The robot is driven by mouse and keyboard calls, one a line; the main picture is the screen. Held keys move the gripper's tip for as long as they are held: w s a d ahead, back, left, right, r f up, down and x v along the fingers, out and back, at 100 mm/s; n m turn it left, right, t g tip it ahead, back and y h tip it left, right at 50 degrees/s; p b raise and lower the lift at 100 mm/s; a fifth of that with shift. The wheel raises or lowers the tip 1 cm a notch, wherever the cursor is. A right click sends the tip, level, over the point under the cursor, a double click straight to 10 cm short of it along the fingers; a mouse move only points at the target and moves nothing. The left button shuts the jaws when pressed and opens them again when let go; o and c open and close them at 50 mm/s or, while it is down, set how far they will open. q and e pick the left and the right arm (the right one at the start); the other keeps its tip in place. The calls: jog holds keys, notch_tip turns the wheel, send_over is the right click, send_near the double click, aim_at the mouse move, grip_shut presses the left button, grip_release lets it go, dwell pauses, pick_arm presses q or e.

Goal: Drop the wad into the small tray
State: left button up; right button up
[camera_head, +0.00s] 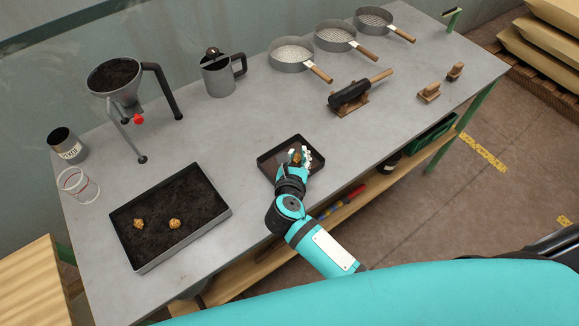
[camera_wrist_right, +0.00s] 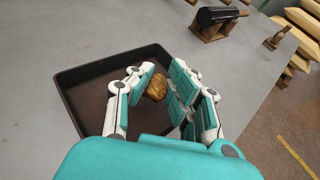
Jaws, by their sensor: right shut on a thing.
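My right gripper (camera_head: 302,157) is over the small dark tray (camera_head: 268,168). It is shut on a golden-brown wad (camera_head: 296,158), which also shows between the fingers in the right wrist view (camera_wrist_right: 156,87). The tray's rim and brown floor surround the wad in the wrist view (camera_wrist_right: 84,105); whether the wad touches the floor I cannot tell. Two more wads (camera_head: 139,223) (camera_head: 175,223) lie apart on dark soil in the large tray (camera_head: 224,212) to the left. My left gripper is not in view.
A funnel of soil on a stand (camera_head: 115,80), a grey jug (camera_head: 217,75) and several sieves (camera_head: 292,54) stand at the back. A black roller on a wooden cradle (camera_head: 350,93) and brushes (camera_head: 429,92) are on the right. The table between the trays is clear.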

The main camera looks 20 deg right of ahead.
jog(key=o, duration=0.8)
jog(key=shift+c, duration=0.2)
jog(key=v, duration=1.2)
jog(key=shift+r, duration=0.1)
